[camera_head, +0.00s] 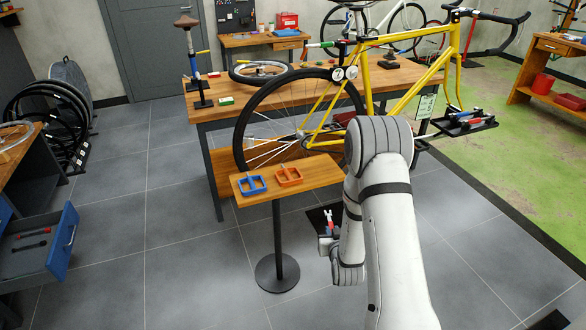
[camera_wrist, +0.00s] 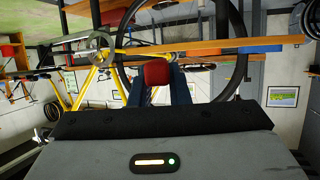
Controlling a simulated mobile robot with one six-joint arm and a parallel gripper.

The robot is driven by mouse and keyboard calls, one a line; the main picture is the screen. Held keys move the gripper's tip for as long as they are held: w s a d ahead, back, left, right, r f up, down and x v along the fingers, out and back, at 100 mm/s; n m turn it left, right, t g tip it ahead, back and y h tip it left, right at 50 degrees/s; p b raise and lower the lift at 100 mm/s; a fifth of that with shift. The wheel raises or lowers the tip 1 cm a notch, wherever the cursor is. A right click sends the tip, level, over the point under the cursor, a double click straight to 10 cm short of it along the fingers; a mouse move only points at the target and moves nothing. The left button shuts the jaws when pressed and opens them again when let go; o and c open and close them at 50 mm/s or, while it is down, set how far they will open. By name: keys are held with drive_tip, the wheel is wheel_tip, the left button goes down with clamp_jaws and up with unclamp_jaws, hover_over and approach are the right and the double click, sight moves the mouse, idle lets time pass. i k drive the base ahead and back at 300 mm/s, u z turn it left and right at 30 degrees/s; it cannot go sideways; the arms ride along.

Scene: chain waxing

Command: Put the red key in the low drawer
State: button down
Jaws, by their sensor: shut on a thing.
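My gripper (camera_head: 326,238) hangs low in front of my arm, right of the small stand table. In the wrist view its two dark blue fingers (camera_wrist: 158,84) are shut on a red grip (camera_wrist: 157,72), which I take to be the red key. In the head view the key's pale forked end (camera_head: 328,216) points up above the gripper. A blue drawer (camera_head: 64,240) stands pulled out at the lower left, far from my gripper. A red tool (camera_head: 36,231) and a dark-handled tool (camera_head: 28,246) lie inside it.
The small stand table (camera_head: 322,172) bears a blue tray (camera_head: 252,184) and an orange tray (camera_head: 289,176); its post and round foot (camera_head: 278,272) stand on the floor. A yellow bicycle (camera_head: 370,85) is behind. The grey floor (camera_head: 160,240) between stand and drawer is clear.

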sight(32, 258)
drive_tip(key=i, duration=0.9)
drive_tip(key=u, duration=0.05)
